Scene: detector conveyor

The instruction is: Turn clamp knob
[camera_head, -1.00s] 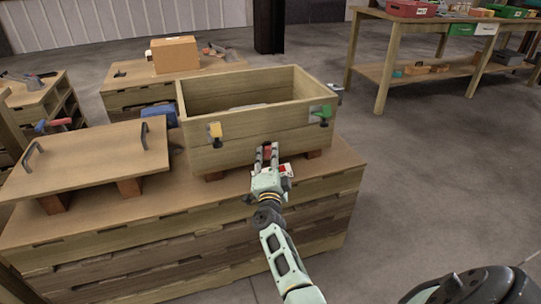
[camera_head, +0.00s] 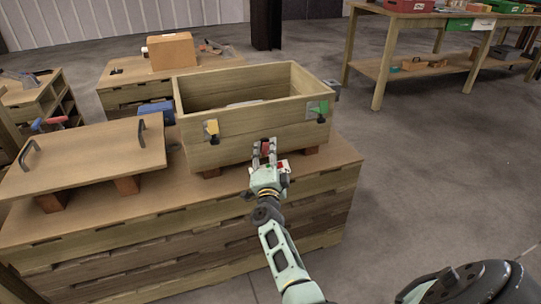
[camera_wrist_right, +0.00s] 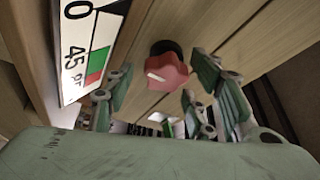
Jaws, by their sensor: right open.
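The clamp knob is red and sits on the front wall of the wooden crate (camera_head: 235,150). In the wrist view the red knob (camera_wrist_right: 166,68) has a black base against the planks and shows between my right gripper's fingers. In the head view the knob (camera_head: 266,147) shows small between the fingertips. My right gripper (camera_head: 264,150) is open around the knob in that view; I cannot tell whether a finger touches it. A white label (camera_wrist_right: 88,45) with "0", "45" and green and red bands is beside the knob. My left gripper is not in view.
The crate stands on wooden blocks on a stacked wooden bench (camera_head: 200,225). A wooden lid (camera_head: 80,155) with two handles lies to the left.

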